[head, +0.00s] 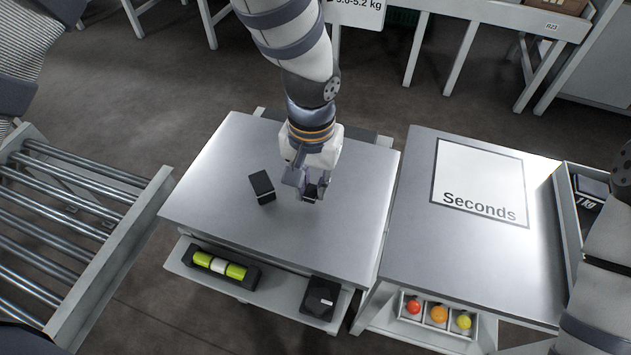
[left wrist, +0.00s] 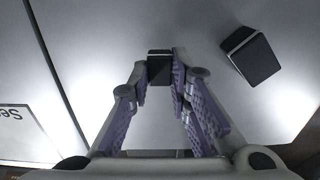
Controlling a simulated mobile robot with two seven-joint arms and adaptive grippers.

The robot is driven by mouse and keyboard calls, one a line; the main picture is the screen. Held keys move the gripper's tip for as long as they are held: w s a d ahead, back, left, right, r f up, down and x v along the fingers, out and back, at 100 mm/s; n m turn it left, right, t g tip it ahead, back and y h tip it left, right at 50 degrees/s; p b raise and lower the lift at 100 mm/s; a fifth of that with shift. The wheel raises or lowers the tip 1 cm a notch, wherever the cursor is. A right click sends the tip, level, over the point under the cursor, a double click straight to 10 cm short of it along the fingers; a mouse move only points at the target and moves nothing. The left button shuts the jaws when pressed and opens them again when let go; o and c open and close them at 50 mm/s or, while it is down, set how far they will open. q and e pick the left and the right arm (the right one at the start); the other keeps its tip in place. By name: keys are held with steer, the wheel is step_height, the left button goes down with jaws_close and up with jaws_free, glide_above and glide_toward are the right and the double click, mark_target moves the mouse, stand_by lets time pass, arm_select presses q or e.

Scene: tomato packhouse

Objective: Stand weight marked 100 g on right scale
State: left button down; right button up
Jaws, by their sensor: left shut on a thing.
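My left gripper (head: 307,188) points down over the left steel table (head: 215,205). It is shut on a small black block (head: 311,193) with a pale edge. In the left wrist view the block (left wrist: 160,68) sits between the fingertips (left wrist: 161,78). I cannot tell whether it touches the table. A second black block (head: 262,186) with a pale lower edge lies left of the gripper; it also shows in the left wrist view (left wrist: 252,55). No mark is readable on either block. I cannot make out a scale for certain. My right gripper is out of view.
A right steel table (head: 410,225) holds a mat lettered "Seconds" (head: 480,175). A tray (head: 569,215) at its right holds a dark item marked "1 KG" (head: 588,200). A shelf below the left table (head: 275,295) holds a level (head: 220,266) and a black box (head: 320,297). Rollers stand left.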

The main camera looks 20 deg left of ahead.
mark_target(313, 189)
arm_select(q)
step_height(313, 189, down, 3)
steer(key=shift+f, duration=0.1)
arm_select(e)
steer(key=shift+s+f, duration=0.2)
arm_select(q)
steer(key=c, duration=1.5)
jaws_free()
step_height(313, 189, up, 12)
steer(key=shift+r+p, duration=0.2)
steer(key=shift+p, duration=0.45)
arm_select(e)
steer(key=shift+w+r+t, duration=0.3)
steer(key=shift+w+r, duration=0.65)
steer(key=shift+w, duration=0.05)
